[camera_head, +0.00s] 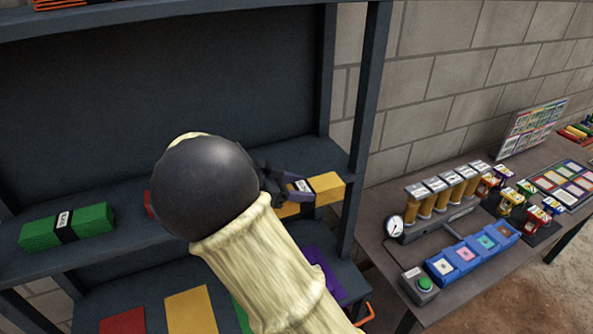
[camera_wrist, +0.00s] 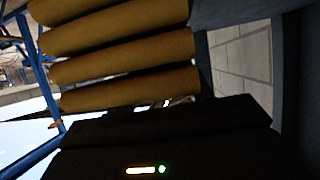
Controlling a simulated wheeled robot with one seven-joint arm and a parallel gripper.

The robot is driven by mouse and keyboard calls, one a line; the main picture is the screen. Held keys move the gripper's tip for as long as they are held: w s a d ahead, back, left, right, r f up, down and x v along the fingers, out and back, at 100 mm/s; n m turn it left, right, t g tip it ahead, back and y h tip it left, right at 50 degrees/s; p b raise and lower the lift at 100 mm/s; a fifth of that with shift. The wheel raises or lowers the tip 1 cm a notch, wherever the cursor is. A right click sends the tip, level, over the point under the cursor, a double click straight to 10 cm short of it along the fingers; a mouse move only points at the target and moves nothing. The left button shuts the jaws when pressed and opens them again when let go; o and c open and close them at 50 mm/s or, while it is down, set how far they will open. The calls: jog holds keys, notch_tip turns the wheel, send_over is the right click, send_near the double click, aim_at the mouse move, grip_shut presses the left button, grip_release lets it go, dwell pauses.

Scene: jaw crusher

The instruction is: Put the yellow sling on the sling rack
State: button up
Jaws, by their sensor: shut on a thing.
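The yellow sling (camera_head: 325,187) is a folded bundle with a dark band, at the right end of the rack's middle shelf, by the right post. My gripper (camera_head: 290,190) is shut on it near the band; my arm hides much of the grip. In the wrist view the sling (camera_wrist: 125,42) fills the upper middle as several thick folds just beyond my gripper (camera_wrist: 165,118). The sling rack (camera_head: 130,253) is dark grey with shelves. I cannot tell whether the sling rests on the shelf or hangs just above it.
A green sling (camera_head: 66,226) lies at the shelf's left, and a red one (camera_head: 149,204) is mostly hidden behind my arm. Red, yellow, green and purple patches mark the lower shelf. The right post (camera_head: 365,125) stands close. A bench (camera_head: 445,306) with equipment is at right.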

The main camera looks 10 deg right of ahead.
jog(key=s+f+n+t, duration=0.1)
jog(key=f, duration=0.6)
jog(key=s+f+n+t, duration=0.1)
jog(key=f+n+t, duration=0.1)
jog(key=f, duration=0.5)
jog(key=s+f+n+t+y, duration=0.1)
jog(key=f, duration=0.6)
jog(key=shift+s+d+f+t, duration=0.1)
jog(key=shift+d+f+t, duration=0.2)
jog(key=shift+d, duration=0.1)
jog(key=f, duration=0.2)
jog(key=f+n+t+y, duration=0.1)
jog(key=f, duration=0.2)
jog(key=s+f+n, duration=0.1)
jog(key=f, duration=0.1)
jog(key=shift+d+f+t+y, duration=0.15)
jog(key=shift+f+t+y, duration=0.15)
jog(key=shift+f, duration=0.1)
jog(key=shift+w+a, duration=0.15)
jog(key=shift+a, duration=0.05)
jog(key=shift+d, duration=0.15)
